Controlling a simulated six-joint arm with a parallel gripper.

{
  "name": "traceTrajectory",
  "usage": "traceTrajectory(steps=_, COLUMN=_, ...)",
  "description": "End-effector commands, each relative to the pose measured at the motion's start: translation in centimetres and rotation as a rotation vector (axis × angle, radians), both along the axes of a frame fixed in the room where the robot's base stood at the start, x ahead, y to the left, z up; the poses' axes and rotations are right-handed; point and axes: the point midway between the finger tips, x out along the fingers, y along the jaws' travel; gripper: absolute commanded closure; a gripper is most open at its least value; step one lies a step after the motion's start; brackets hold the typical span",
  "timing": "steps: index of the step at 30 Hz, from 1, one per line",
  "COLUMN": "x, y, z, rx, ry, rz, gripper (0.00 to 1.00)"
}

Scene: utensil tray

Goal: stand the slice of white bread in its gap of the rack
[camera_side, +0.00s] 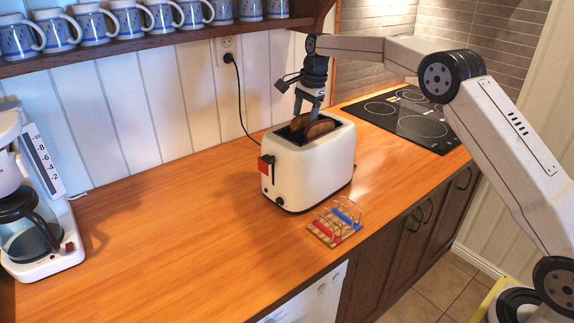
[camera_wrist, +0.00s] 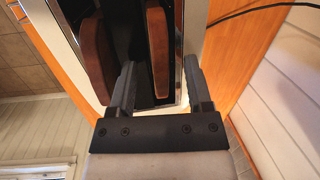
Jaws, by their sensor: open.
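Two slices of bread stand in the toaster's slots. In the wrist view one slice (camera_wrist: 158,50) shows its brown crust between my fingers, and the other slice (camera_wrist: 97,50) is to the left, outside them. The crusts look alike, so I cannot tell which is the white bread. The side view shows brown bread (camera_side: 319,129) at the toaster's top. My gripper (camera_side: 308,108) is open just above the toaster, pointing down; in the wrist view its fingers (camera_wrist: 157,82) lie on either side of the one slice, apart from it. The wire rack (camera_side: 324,233) stands empty on the counter, with red and blue markers.
The white toaster (camera_side: 310,172) stands right behind the rack. A black cord (camera_side: 238,95) runs down the wall behind it. A coffee maker (camera_side: 40,255) is at far left, a hob (camera_side: 410,118) at the back right. The counter's left middle is clear.

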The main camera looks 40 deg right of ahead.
Motion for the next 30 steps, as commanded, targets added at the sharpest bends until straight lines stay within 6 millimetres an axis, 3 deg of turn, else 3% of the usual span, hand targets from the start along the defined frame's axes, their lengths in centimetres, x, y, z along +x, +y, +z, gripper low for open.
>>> traceTrajectory(steps=7, x=0.00, y=-0.01, z=0.02, rx=0.000, ry=0.000, rz=0.000, gripper=0.36)
traceTrajectory(steps=13, x=0.00, y=-0.01, z=0.03, rx=0.000, ry=0.000, rz=0.000, gripper=0.99)
traceTrajectory(steps=30, x=0.04, y=-0.01, z=0.93, rx=-0.001, ry=-0.002, rz=0.001, gripper=1.00)
